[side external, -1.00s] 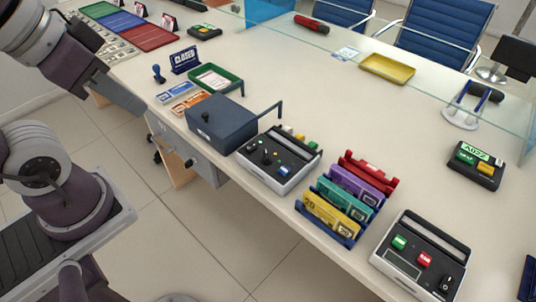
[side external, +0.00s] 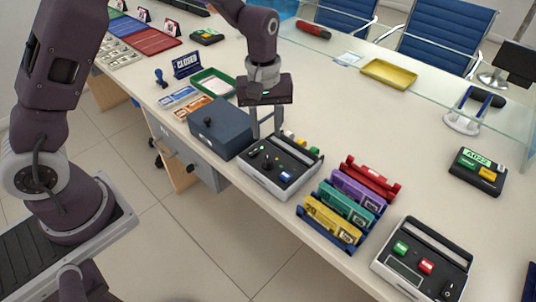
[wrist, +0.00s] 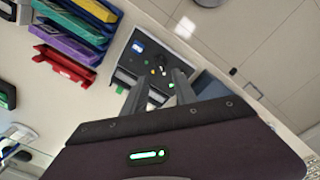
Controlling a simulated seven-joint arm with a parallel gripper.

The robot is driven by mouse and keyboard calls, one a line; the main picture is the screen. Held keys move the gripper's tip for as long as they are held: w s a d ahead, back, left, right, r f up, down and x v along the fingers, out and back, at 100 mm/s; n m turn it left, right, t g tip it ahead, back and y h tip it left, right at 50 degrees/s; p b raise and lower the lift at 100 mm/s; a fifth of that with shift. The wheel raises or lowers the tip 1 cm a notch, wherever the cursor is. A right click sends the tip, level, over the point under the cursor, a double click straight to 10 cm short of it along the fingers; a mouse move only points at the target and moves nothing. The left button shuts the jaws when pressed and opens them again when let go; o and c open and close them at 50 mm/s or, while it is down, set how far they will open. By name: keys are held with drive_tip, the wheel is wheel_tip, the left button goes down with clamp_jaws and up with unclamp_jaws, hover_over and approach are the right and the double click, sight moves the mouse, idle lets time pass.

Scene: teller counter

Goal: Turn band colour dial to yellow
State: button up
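A grey and black control box (side external: 258,174) sits near the counter's front edge, with small black knobs (side external: 267,163) and a blue switch (side external: 286,177) on its top. I cannot tell which knob is the band colour dial or where it points. Coloured blocks (side external: 294,138) line the box's back side. My gripper (side external: 267,134) is open and empty, above and behind the box's left end, fingers pointing down. In the wrist view my two fingers (wrist: 160,92) are spread apart, and the box's dark face (wrist: 139,68) with small knobs lies beyond them.
A dark blue cash box (side external: 228,135) stands close on the left. A rack of coloured band packs (side external: 348,205) stands on the right, also in the wrist view (wrist: 80,28). Another device (side external: 422,255) sits further right.

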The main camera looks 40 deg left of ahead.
sight(268, 159)
drive_tip(key=shift+n, duration=0.3)
drive_tip(key=f, duration=1)
drive_tip(key=shift+w, duration=0.35)
drive_tip(key=shift+c, duration=0.4)
clamp_jaws()
